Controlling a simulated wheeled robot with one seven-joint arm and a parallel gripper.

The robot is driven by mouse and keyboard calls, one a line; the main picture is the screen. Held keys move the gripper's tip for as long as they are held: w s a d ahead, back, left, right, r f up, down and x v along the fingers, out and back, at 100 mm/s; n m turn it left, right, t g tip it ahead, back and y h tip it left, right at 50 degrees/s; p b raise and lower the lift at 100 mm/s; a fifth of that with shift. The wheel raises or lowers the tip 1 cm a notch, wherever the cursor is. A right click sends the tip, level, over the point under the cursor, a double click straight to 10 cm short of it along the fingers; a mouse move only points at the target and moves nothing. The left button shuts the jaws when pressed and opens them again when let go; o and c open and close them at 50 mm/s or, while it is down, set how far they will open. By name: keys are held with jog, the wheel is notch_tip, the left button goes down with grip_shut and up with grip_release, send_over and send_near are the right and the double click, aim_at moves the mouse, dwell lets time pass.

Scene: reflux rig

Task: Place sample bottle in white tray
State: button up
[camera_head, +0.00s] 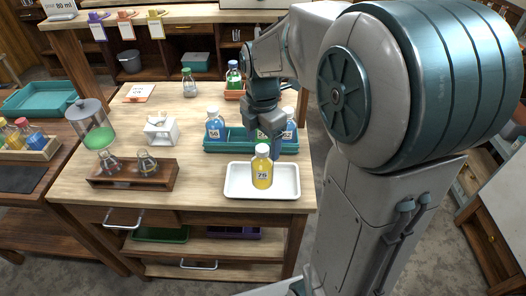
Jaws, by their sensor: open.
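A sample bottle (262,168) with yellow liquid, a white cap and a label reading 75 stands upright in the white tray (287,184), near its middle. The tray lies at the front right of the wooden bench. My gripper (267,137) is open and hangs just above and behind the bottle's cap in the picture. It appears apart from the bottle. The fingertips are small and dark, so the exact gap is hard to judge.
A green tray (228,147) with blue-liquid bottles (215,126) (290,127) stands right behind the white tray. A wooden rack (131,177) with two flasks is at the left. A white stand (161,132) is behind it. The bench between rack and white tray is clear.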

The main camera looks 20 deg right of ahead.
notch_tip(320, 180, up, 5)
jog(key=shift+r, duration=0.4)
jog(key=shift+s+m, duration=0.3)
jog(key=shift+m, duration=0.2)
jog(key=s+f+m+t, duration=0.2)
jog(key=s+f+m, duration=0.3)
jog(key=s+m, duration=0.8)
jog(key=shift+m+t, duration=0.4)
jog(key=shift+m, duration=3.9)
